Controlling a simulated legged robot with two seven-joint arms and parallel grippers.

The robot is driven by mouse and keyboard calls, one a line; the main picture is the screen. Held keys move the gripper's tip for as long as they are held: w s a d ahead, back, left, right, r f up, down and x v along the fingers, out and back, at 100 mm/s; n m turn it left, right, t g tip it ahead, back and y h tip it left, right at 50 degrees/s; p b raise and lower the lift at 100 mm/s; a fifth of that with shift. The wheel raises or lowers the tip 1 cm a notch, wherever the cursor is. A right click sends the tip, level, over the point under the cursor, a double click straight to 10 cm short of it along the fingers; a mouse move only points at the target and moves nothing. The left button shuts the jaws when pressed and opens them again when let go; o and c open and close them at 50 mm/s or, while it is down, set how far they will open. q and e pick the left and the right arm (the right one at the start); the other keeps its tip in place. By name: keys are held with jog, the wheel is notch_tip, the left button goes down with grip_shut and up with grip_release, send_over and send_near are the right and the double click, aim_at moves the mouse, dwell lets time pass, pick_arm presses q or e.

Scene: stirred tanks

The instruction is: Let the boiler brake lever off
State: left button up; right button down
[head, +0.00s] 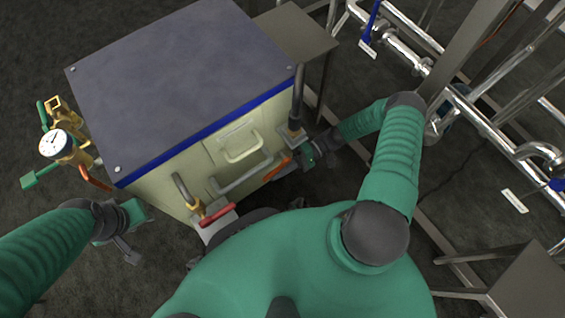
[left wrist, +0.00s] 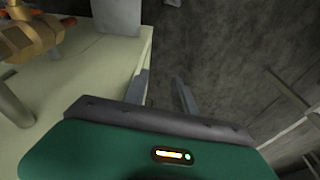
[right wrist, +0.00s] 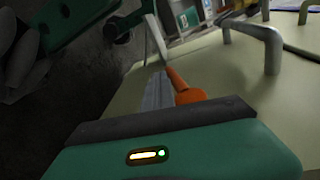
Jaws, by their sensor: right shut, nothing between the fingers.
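The boiler (head: 215,158) is a cream box with a dark grey top and blue edge, left of centre in the head view. An orange lever (head: 279,168) sits low on its front at the right end; it also shows in the right wrist view (right wrist: 184,88). I take it for the brake lever. My right gripper (head: 286,173) is shut and empty, its fingers close beside the orange lever; I cannot tell whether they touch. My left gripper (head: 132,254) is open and empty, off the boiler's lower left corner. Its spread fingers also show in the left wrist view (left wrist: 163,92).
A red-handled valve (head: 218,215) projects from the boiler front at left, near grey handles (head: 241,178). A gauge (head: 54,143) with brass fittings stands at the left side. Steel pipes (head: 405,50) run at the upper right. Floor is clear at lower left.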

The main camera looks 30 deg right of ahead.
jog(key=shift+y, duration=0.5)
jog(key=shift+a+r+y+b, duration=0.15)
jog(key=shift+r+y+b, duration=0.05)
jog(key=shift+y+b, duration=0.15)
dwell(1.6)
jog(key=d+p, duration=0.1)
jog(key=d, duration=0.6)
jog(key=shift+d+f, duration=0.15)
jog(key=shift+d, duration=0.15)
jog(key=shift+s, duration=0.1)
